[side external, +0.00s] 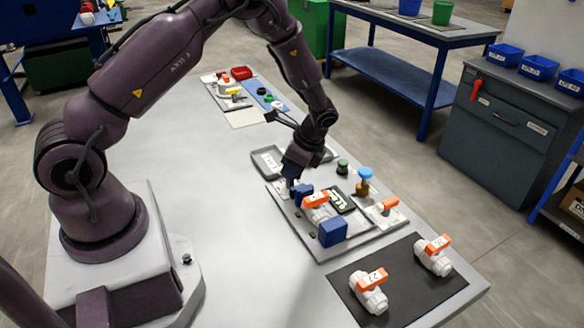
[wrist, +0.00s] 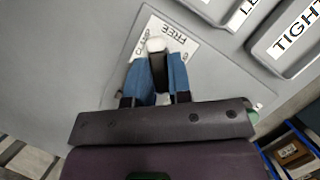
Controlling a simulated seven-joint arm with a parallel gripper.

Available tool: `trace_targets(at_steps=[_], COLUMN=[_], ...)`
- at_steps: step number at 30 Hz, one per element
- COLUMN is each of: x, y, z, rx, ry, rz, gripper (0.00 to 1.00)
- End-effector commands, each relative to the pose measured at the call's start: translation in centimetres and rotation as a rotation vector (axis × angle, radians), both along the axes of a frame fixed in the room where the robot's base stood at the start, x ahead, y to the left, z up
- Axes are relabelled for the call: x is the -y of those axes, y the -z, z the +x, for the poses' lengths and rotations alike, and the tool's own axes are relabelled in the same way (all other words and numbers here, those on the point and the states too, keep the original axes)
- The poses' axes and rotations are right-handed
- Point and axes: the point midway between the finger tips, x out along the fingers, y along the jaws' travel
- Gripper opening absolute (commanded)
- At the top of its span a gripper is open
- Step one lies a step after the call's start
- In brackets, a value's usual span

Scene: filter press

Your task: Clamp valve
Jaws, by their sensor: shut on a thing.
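A white valve with an orange handle (side external: 317,204) sits on the grey fixture plate between a large blue block (side external: 332,231) and a small blue block (side external: 302,191). My gripper (side external: 289,179) is low at the fixture's far left end, beside the small blue block. In the wrist view my gripper (wrist: 157,80) is shut on a dark bar with a white end (wrist: 157,46), perhaps the clamp handle. In the side view my fingers hide most of the bar, and whether the blocks touch the valve is unclear.
Two more white valves, a near one (side external: 369,289) and a farther one (side external: 434,256), stand on a black mat (side external: 405,284). A blue-topped post (side external: 364,180) and a green knob (side external: 343,167) rise behind the fixture. A grey tray (side external: 265,160) lies beyond. The table's left middle is clear.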

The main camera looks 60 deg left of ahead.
Motion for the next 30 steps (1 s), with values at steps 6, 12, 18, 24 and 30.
trace_targets(at_steps=[6,12,18,24,30], x=[-0.04,-0.13,-0.23,-0.32,-0.38], y=[-0.07,-0.06,-0.11,-0.09,-0.10], z=[0.20,0.26,0.33,0.34,0.36], rx=[0.001,0.000,0.000,0.000,0.001], ry=[-0.208,-0.398,-0.576,-0.724,-0.824], rz=[-0.002,-0.002,-0.002,-0.002,-0.002], gripper=[0.00,0.00,0.00,0.00,0.00])
